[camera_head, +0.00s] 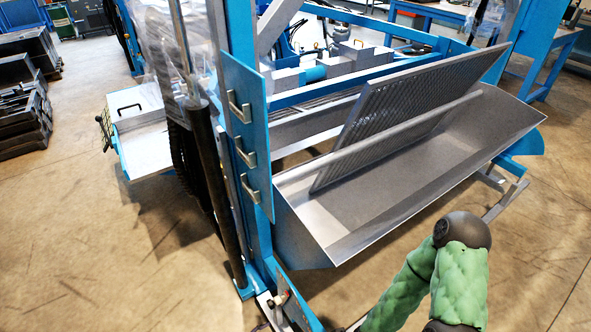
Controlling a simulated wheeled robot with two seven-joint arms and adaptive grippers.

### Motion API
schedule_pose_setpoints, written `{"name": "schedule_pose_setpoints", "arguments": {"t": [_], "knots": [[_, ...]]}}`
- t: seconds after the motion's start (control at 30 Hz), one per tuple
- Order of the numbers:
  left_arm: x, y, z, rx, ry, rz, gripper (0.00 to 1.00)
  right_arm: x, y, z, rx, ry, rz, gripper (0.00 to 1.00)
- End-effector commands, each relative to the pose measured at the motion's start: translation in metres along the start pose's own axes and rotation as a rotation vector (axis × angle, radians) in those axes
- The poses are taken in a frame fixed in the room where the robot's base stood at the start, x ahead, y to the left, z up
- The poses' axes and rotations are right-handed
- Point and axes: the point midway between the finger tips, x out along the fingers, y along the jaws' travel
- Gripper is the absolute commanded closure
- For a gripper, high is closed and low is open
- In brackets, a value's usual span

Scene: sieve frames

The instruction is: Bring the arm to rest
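My arm with green padded links (461,285) and a dark grey joint (462,231) comes in from the bottom right. It is bent, with the joint uppermost and both links running down to the lower edge. The arm is in front of the metal trough and looks apart from it. Neither gripper shows in the camera_head view. A perforated sieve frame (405,105) stands tilted in the grey metal trough (450,150), leaning over its far side. No gripper is seen on it.
A blue machine post (247,130) with several handles stands left of the trough. Stacked dark crates (22,95) are at the far left. A blue bench (545,50) is at the back right. The concrete floor (110,260) is clear at the lower left.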

Motion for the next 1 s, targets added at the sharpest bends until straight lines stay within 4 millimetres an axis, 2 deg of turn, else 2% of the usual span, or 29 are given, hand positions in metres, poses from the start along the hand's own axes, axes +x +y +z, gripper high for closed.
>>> {"name": "schedule_pose_setpoints", "arguments": {"t": [0.1, 0.23, 0.5, 0.77, 1.0], "knots": [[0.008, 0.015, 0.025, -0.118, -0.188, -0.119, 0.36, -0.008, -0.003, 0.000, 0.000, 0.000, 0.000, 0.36], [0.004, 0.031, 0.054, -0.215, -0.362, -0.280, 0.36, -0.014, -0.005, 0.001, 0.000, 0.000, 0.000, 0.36], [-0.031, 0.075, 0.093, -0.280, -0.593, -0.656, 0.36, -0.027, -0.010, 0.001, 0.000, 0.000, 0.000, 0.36], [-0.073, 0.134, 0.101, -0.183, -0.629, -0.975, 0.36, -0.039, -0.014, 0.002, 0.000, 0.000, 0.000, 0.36], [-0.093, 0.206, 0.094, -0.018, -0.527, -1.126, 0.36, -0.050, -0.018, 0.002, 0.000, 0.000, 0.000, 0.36]]}}
